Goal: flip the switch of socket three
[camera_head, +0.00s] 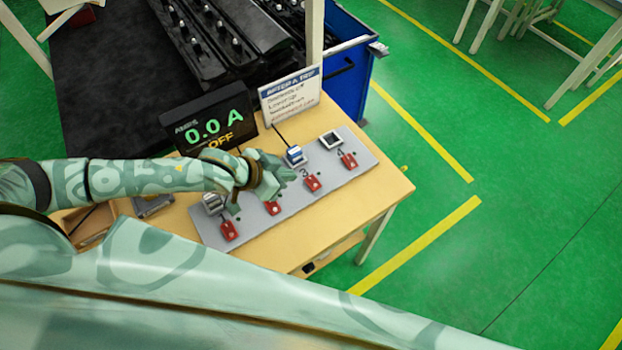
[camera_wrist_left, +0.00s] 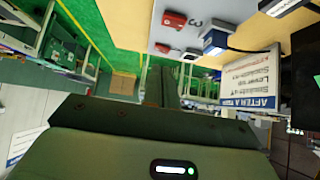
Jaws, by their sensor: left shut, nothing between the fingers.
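A grey socket panel (camera_head: 290,205) lies on the wooden table, with a row of red switches. The red switch of socket three (camera_head: 312,183) stands beside the printed 3, in front of a blue plug (camera_head: 295,156). In the left wrist view the switch (camera_wrist_left: 174,20) and the blue plug (camera_wrist_left: 214,42) show near the top. My left gripper (camera_head: 273,184) is shut and empty, left of that switch and apart from it; its fingers also show in the wrist view (camera_wrist_left: 165,85). It partly hides socket two. My right gripper is out of view.
A display (camera_head: 210,122) behind the panel reads 0.0 A and OFF. A printed sign (camera_head: 290,95) stands beside it. The switch of socket four (camera_head: 348,160) is to the right, the switches of socket two (camera_head: 273,208) and socket one (camera_head: 228,230) to the left.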

